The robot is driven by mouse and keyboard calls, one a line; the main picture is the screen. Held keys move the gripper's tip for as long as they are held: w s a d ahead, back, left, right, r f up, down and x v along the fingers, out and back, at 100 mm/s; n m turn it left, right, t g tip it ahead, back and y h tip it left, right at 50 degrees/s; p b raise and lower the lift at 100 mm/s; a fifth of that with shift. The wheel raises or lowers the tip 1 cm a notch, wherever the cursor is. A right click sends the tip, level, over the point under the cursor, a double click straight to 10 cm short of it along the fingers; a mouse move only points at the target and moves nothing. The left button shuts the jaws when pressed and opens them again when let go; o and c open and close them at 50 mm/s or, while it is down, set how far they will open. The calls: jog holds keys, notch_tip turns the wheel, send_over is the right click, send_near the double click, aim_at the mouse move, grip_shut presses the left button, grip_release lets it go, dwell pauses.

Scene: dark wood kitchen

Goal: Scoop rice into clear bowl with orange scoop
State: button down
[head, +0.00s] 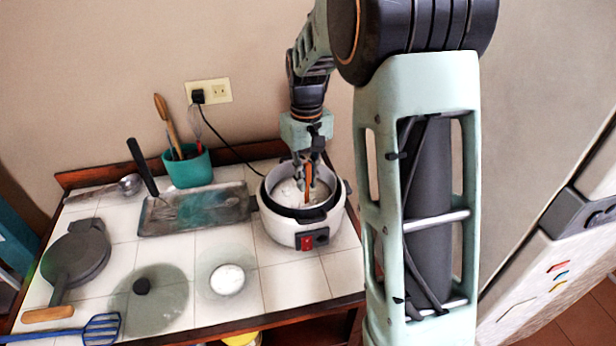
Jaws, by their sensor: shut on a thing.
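My gripper (308,172) points down over the white rice cooker (276,229) and is shut on the orange scoop (308,186). The scoop stands roughly upright, with its lower end inside the cooker's dark inner pot. White rice (286,192) shows in the pot; whether any lies on the scoop is hidden. The clear bowl (205,268) sits on the tiled counter at the front left of the cooker. A small white mound, which looks like rice (228,279), lies in it.
Behind are a metal tray (230,214) and a teal utensil pot (187,169). A dark round pan (75,256) and blue spatula (101,327) lie left. The cooker's cord runs to the wall.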

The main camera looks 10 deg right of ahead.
jog(key=shift+w+f, duration=0.15)
jog(key=shift+f, duration=0.4)
jog(key=shift+r+p, duration=3.9)
jog(key=shift+r, duration=3.8)
